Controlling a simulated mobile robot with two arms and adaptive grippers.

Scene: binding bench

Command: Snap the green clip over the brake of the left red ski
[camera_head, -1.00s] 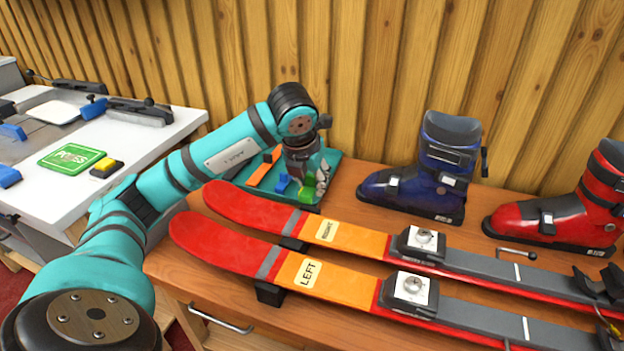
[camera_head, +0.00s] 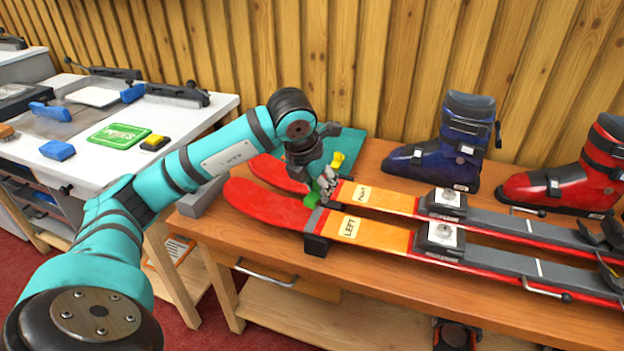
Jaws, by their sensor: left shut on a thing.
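My left gripper (camera_head: 326,188) is shut on the green clip (camera_head: 312,200), which is partly hidden by the fingers. It is over the front part of the skis. The left red ski (camera_head: 270,207), labelled LEFT, lies nearer on the bench; its orange band and grey rear part run to the right. A metal bar with a dark end (camera_head: 545,289), which looks like its brake, sticks out along the near edge. The other red ski (camera_head: 400,203) lies behind it. My right gripper is not in view.
A teal tray (camera_head: 352,142) with a yellow piece (camera_head: 337,160) sits behind the gripper. A blue boot (camera_head: 440,155) and a red boot (camera_head: 575,180) stand behind the skis. Binding toe pieces (camera_head: 440,238) rise from the skis. A white side bench (camera_head: 190,120) is at left.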

